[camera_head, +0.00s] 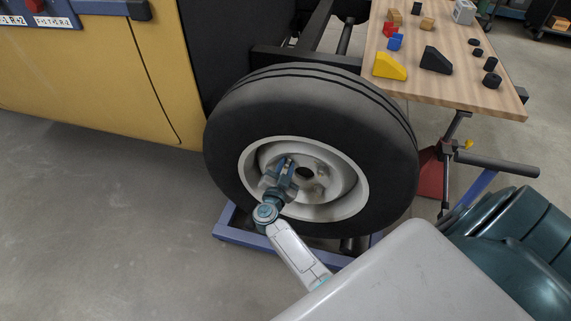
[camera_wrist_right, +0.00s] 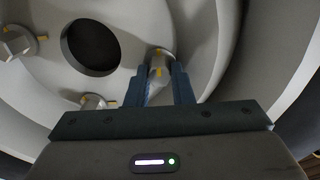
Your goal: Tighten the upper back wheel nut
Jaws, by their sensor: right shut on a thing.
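The wheel (camera_head: 388,150) has a black tire and a pale steel rim. Metal wheel nuts with yellow marks sit around its dark centre hole. My right gripper (camera_head: 287,165) reaches the upper left part of the hub in the head view. In the right wrist view its two dark fingers (camera_wrist_right: 160,82) are shut on the wheel nut (camera_wrist_right: 160,62), one on each side. Two other nuts show there: one at the far left (camera_wrist_right: 16,43) and one below the hole (camera_wrist_right: 94,102). My left gripper is not in view.
A yellow body panel (camera_head: 100,80) stands left of the wheel. A blue frame (camera_head: 228,224) lies low around the wheel. A wooden table (camera_head: 460,90) with blocks and small black parts stands at the upper right. The grey floor at the left is clear.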

